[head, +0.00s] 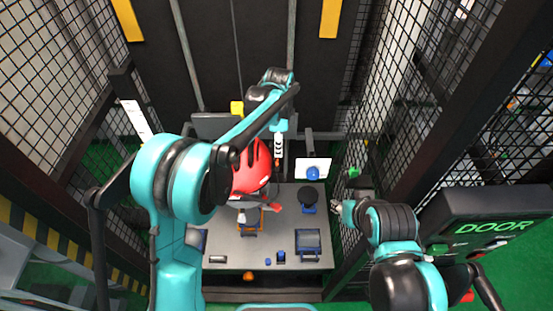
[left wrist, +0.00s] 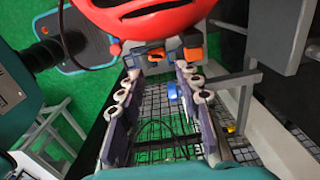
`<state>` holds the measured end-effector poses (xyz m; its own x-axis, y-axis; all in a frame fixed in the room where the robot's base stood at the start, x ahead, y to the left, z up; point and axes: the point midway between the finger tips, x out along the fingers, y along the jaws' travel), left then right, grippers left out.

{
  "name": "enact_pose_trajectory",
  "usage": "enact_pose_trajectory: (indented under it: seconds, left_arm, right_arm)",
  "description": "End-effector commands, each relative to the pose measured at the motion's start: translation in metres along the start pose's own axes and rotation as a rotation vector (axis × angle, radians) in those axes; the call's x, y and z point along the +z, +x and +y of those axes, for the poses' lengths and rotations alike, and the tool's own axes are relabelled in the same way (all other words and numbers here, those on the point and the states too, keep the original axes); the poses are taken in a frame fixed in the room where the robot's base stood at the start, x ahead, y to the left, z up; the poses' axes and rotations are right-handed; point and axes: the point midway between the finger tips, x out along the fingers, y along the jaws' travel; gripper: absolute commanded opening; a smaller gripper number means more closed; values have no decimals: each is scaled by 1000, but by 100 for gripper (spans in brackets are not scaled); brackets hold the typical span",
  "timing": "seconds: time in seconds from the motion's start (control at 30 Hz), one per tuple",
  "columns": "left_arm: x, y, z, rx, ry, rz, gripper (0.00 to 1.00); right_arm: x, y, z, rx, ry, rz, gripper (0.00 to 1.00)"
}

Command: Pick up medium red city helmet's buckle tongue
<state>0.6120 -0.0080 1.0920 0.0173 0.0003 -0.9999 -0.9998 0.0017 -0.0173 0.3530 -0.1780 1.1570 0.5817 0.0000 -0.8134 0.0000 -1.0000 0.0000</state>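The red helmet (head: 252,172) stands over the grey table in the head view, partly behind my left arm. Its red shell (left wrist: 140,16) fills the top of the left wrist view. Just below it are black-and-orange parts (left wrist: 191,50), close to the fingertips. I cannot tell which of them is the buckle tongue. My left gripper (left wrist: 158,68) is open, its two padded fingers apart with nothing clearly held between them. In the head view the left gripper (head: 279,146) hangs beside the helmet's right side. My right gripper (head: 340,207) is at the table's right edge, too small to read.
The grey table (head: 285,222) carries a black round item (head: 308,196), blue-and-black items (head: 308,240) and small blue blocks. A white panel with a blue knob (head: 312,172) stands behind. Mesh walls (head: 395,95) close in both sides; a DOOR panel (head: 494,226) is at right.

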Motion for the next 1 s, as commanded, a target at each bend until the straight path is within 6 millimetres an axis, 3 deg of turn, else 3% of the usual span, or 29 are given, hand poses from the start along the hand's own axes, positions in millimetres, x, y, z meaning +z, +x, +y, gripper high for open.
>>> enact_pose_trajectory:
  seconds: [0.5, 0.8, 0.9, 1.0]
  left_arm:
    - [2, 69, 3, -1, -1, 0, 34]
    - [2, 74, 3, -1, -1, 0, 34]
    - [2, 73, 3, -1, -1, 0, 11]
    - [2, 73, 3, -1, -1, 0, 11]
  right_arm:
    - [8, 11, 0, 0, 0, 0, 40]
    - [8, 11, 0, 0, 0, 0, 40]
    - [8, 11, 0, 0, 0, 0, 40]
    - [8, 11, 0, 0, 0, 0, 40]
